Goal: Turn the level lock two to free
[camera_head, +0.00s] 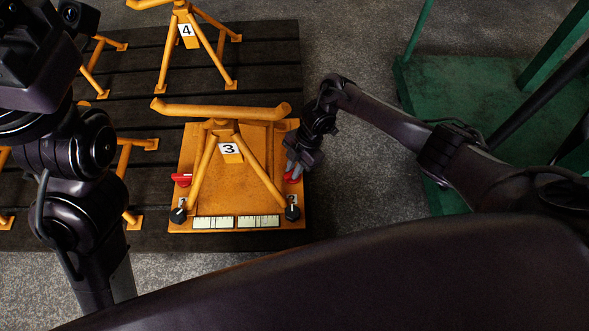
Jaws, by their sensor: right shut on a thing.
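An orange stand (222,110) marked 3 stands on an orange base plate (215,180). A red lever (293,178) is at the plate's right edge, and another red lever (181,179) is at its left edge. No number shows on either lever. My right gripper (293,172) reaches down at the right edge and is shut on the right red lever, whose handle it partly hides. My left arm fills the left side, but its fingertips do not show.
Black knobs (178,215) and (292,213) sit at the plate's front corners, with two pale scale strips (213,222) between them. Stand 4 (186,40) is behind on the dark slatted platform (270,60). A green trolley (460,85) is at right. Grey floor separates them.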

